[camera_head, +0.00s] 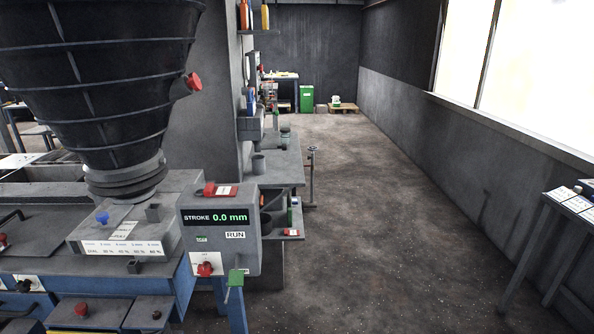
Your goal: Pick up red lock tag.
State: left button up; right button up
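A small red item with a white label, which looks like the red lock tag (226,190), lies on top of the grey control box (221,240). The box's display reads STROKE 0.0 mm and a RUN label sits below it. A red knob (205,269) and a green handle-like part (236,279) are on the box's front. Neither of my grippers shows in the head view.
The dark hopper (100,80) stands above the blue-framed machine (100,290) at left. A grey workbench (275,165) stands behind the control box. Open floor (375,220) runs down the middle. A side table (570,203) stands at the right wall.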

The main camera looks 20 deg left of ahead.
aim_at(210, 191)
jog(key=u, duration=1)
jog(key=k, duration=0.3)
jog(key=z, duration=0.25)
